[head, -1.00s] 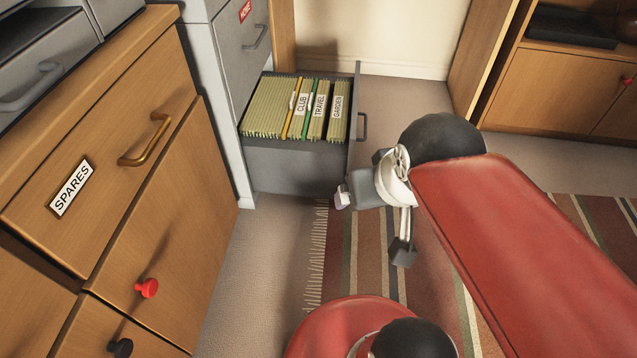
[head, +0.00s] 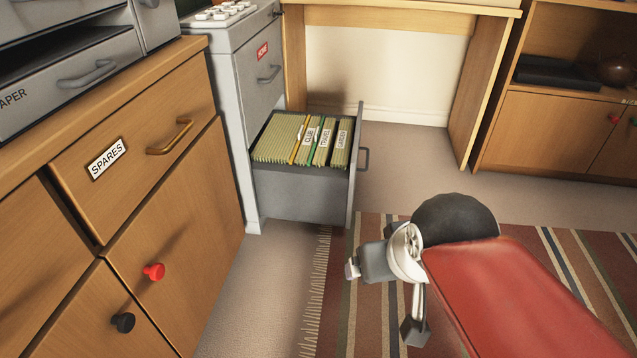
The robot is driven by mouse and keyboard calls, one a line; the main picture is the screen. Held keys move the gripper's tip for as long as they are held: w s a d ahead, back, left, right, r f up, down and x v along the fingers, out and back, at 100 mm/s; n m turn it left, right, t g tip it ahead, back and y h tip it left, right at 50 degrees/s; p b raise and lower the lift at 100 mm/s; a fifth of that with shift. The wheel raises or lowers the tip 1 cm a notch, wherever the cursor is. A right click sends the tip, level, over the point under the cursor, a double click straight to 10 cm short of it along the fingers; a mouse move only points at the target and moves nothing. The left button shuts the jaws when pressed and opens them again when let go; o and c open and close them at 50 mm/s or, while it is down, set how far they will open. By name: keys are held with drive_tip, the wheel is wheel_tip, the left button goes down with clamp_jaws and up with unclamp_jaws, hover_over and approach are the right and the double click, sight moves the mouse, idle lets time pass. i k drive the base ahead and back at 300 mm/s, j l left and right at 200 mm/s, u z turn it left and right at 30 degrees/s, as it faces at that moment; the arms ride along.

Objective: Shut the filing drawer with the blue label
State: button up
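The grey filing cabinet (head: 228,90) has its lower drawer (head: 303,196) pulled far out to the right. The drawer is full of green hanging files with white tabs. Its front panel (head: 353,165) is seen nearly edge-on, with a handle on its right side; no blue label can be seen from here. The shut upper drawer (head: 262,66) has a red label reading HOME. My gripper (head: 355,268) is in front of and below the open drawer's front panel, apart from it in the picture. Its fingers are not clear enough to tell whether they are open.
A wooden cabinet (head: 170,235) with a SPARES drawer stands at the left. A desk (head: 400,8) is behind the open drawer, and a low sideboard (head: 550,130) is at the back right. A striped rug (head: 335,300) covers the floor right of the drawer; the carpet beyond is clear.

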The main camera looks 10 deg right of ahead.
sight(322, 192)
drive_tip(key=i+l+u, duration=0.1)
drive_tip(key=l, duration=0.3)
drive_tip(key=i+l+u, duration=0.1)
drive_tip(key=l, duration=0.25)
drive_tip(key=i+l+u, duration=0.1)
drive_tip(key=l, duration=0.35)
drive_tip(key=i+l+u, duration=0.1)
drive_tip(key=l, duration=0.3)
drive_tip(key=i+l+u, duration=0.2)
drive_tip(key=i+l, duration=0.5)
drive_tip(key=i, duration=0.15)
